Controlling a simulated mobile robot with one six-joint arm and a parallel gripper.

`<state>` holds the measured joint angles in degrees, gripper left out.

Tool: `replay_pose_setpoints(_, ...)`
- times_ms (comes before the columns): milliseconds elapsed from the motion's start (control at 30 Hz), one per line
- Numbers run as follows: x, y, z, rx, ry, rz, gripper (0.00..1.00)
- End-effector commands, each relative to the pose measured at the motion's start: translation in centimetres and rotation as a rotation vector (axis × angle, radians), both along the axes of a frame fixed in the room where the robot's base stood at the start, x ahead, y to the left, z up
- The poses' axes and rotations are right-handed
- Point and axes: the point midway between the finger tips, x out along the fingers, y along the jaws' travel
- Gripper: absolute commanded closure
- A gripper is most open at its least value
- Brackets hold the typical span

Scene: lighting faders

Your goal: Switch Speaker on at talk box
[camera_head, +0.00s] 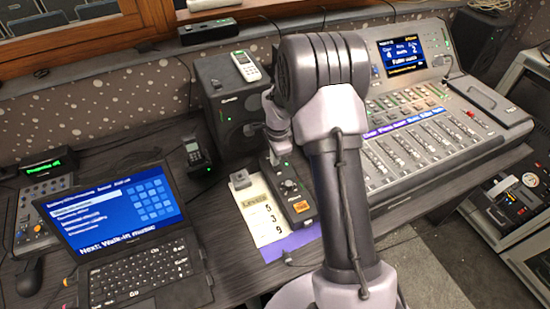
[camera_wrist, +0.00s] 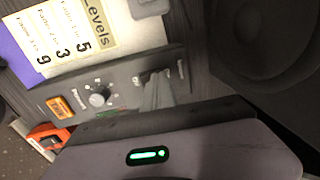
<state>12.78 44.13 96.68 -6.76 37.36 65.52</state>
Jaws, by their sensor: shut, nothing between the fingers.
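The talk box (camera_head: 286,190) is a narrow dark box on the desk, just left of my arm in the head view. In the wrist view its dark top (camera_wrist: 125,88) carries a round grey knob (camera_wrist: 98,97), an orange button (camera_wrist: 60,105) and small switches near the far end. My gripper (camera_wrist: 155,85) is shut and empty, its fingertips over that switch end. The fingers cover part of the switches, so I cannot tell whether they touch or which way the Speaker switch stands.
A Levels sheet (camera_head: 258,207) lies left of the box. A black speaker (camera_head: 228,100) with a white handset (camera_head: 246,66) on top stands behind. A fader console (camera_head: 420,130) is to the right and a laptop (camera_head: 135,240) to the left. An orange-red item (camera_wrist: 50,137) shows in the wrist view.

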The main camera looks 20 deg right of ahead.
Motion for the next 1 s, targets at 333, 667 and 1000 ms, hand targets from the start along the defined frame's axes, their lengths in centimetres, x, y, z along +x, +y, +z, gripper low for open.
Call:
replay_pose_setpoints(333, -1.2, 0.1, -0.2, 0.003, 0.01, -0.002, 1.0)
replay_pose_setpoints(667, -1.8, 0.1, 0.1, 0.001, 0.006, 0.0, 1.0)
replay_pose_setpoints(1000, -1.8, -0.9, 4.6, 0.001, 0.004, 0.002, 1.0)
